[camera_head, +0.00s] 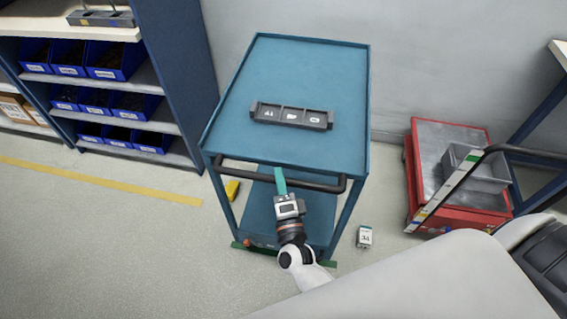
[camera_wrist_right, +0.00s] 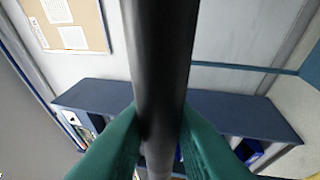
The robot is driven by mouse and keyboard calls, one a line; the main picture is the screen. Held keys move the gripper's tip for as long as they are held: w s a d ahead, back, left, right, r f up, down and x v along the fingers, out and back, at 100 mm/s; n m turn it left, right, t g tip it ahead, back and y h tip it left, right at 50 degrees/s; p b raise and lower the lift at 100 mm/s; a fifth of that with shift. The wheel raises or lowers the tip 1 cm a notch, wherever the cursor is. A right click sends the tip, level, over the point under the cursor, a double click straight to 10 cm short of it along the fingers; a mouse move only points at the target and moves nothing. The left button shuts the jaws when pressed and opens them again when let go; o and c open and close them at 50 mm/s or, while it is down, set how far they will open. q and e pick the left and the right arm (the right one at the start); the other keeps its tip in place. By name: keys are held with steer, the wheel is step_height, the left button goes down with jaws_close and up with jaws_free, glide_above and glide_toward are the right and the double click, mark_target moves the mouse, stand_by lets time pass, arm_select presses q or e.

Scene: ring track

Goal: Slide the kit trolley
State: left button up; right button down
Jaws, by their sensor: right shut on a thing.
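The kit trolley (camera_head: 240,95) is blue with a flat top, a lower shelf and a black bar handle (camera_head: 325,187) along its near side. A dark grey tray (camera_head: 291,116) with three marked compartments lies on its top. My right gripper (camera_head: 280,177) is at the handle, a little left of its middle. In the right wrist view the black handle bar (camera_wrist_right: 160,70) runs between the two green fingers, which are shut on it. My left gripper is not in view.
A shelf unit with blue bins (camera_head: 120,62) stands at the left. A red cart (camera_head: 455,220) with a grey bin (camera_head: 475,168) stands at the right. A small labelled box (camera_head: 364,237) and a yellow object (camera_head: 232,190) are near the trolley's base. A yellow line (camera_head: 100,180) crosses clear floor at left.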

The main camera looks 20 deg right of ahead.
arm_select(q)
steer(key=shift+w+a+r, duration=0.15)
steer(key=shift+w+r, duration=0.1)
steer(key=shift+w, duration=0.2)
arm_select(e)
steer(key=s+a, duration=0.1)
steer(key=s, duration=0.1)
steer(key=shift+s+a, duration=0.3)
steer(key=shift+a, duration=0.1)
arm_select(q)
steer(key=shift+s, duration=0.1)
arm_select(e)
steer(key=c, duration=1.3)
jaws_free()
steer(key=shift+w, duration=0.1)
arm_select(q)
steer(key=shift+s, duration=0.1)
